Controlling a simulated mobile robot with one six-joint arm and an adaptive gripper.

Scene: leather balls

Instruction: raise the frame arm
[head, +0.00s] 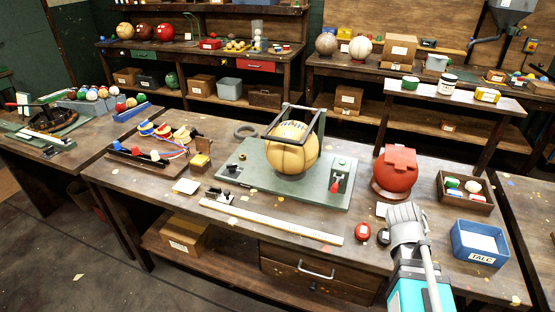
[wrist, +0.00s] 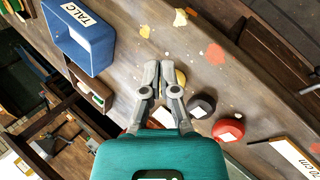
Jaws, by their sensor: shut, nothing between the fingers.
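A tan leather ball (head: 291,154) sits on a green base plate (head: 240,172) in the middle of the bench. A dark metal frame arm (head: 305,107) runs around and over the top of the ball; I cannot tell its exact angle. A red-handled lever (head: 335,186) stands on the plate's right part. My gripper (head: 404,213) is shut and empty, to the right of the plate and in front of the red ball. In the wrist view my gripper (wrist: 161,64) has its fingertips together over the bench top. The frame is not in the wrist view.
A red ball (head: 394,178) stands right of the plate. The blue TALC box (head: 480,243) and a wooden tray (head: 465,193) are further right. Red (head: 363,231) and dark (head: 384,237) round pieces lie near my gripper. A long ruler (head: 270,222) lies in front of the plate.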

